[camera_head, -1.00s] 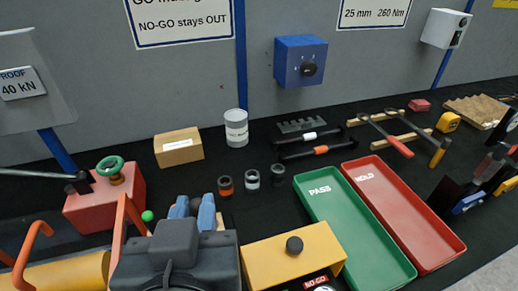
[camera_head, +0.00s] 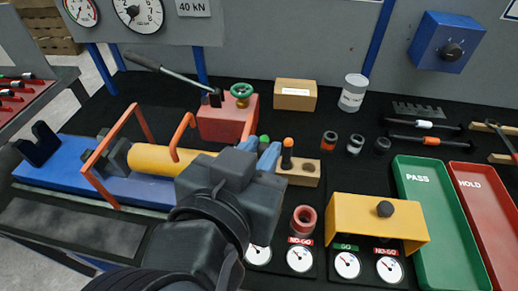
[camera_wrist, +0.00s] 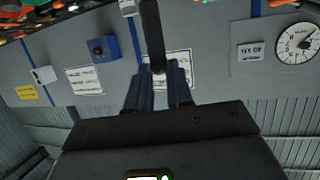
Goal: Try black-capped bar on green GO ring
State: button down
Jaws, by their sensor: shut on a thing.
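My gripper (camera_head: 258,152) is in front of the wooden block, its blue fingers pointing away from the head camera. In the wrist view my gripper (camera_wrist: 157,76) is shut on a dark bar (camera_wrist: 151,35), which I take for the black-capped bar. The bar sticks out beyond the fingertips, and its held part is hidden. The head view does not show the held bar clearly. No green GO ring shows; my arm covers the spot left of the red ring (camera_head: 303,220), which stands by a NO-GO label (camera_head: 299,241).
The wooden block (camera_head: 306,172) holds an orange-topped bar (camera_head: 287,150); a green cap (camera_head: 264,141) shows beside my fingers. A yellow cover (camera_head: 378,222) stands over dials to the right. The green PASS tray (camera_head: 432,225) and red HOLD tray (camera_head: 487,205) lie beyond. A yellow cylinder rig (camera_head: 165,160) is left.

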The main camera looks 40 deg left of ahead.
jog(key=shift+f+b, duration=1.9)
jog(key=shift+f, duration=1.2)
jog(key=shift+f+b, duration=2.2)
jog(key=shift+f, duration=0.75)
jog(key=c, duration=0.9)
grip_release()
jog(key=shift+c, duration=0.2)
jog(key=v, duration=0.7)
jog(key=shift+s+d+r+b, duration=0.15)
jog(key=shift+s+r+b, duration=0.05)
jog(key=shift+s+b, duration=0.1)
